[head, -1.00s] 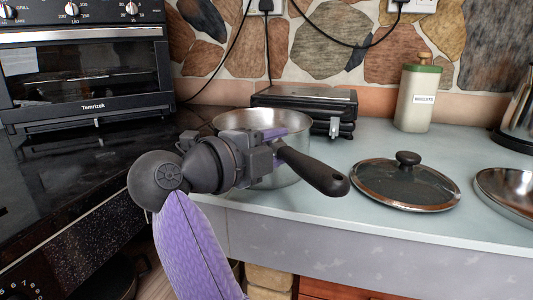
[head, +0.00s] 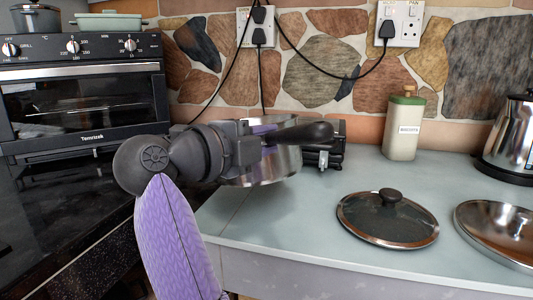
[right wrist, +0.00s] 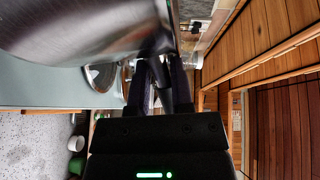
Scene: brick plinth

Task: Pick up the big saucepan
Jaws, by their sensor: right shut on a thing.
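The big saucepan (head: 272,168) is a shiny steel pan with a dark handle (head: 305,133) that points right in the head view. My right gripper (head: 268,137) is shut on the saucepan near the base of its handle and hides part of the pan. The pan appears raised above the grey-blue counter (head: 310,215). In the right wrist view, the pan's steel side (right wrist: 80,28) fills the upper left, and the handle lies between the fingers (right wrist: 160,85). My left gripper is not in view.
A glass lid (head: 388,218) lies on the counter to the right, with a steel pan or lid (head: 497,228) beyond it. A black appliance (head: 325,150) stands behind the saucepan. A biscuit jar (head: 404,125) and kettle (head: 512,140) stand farther back. An oven (head: 80,95) is at left.

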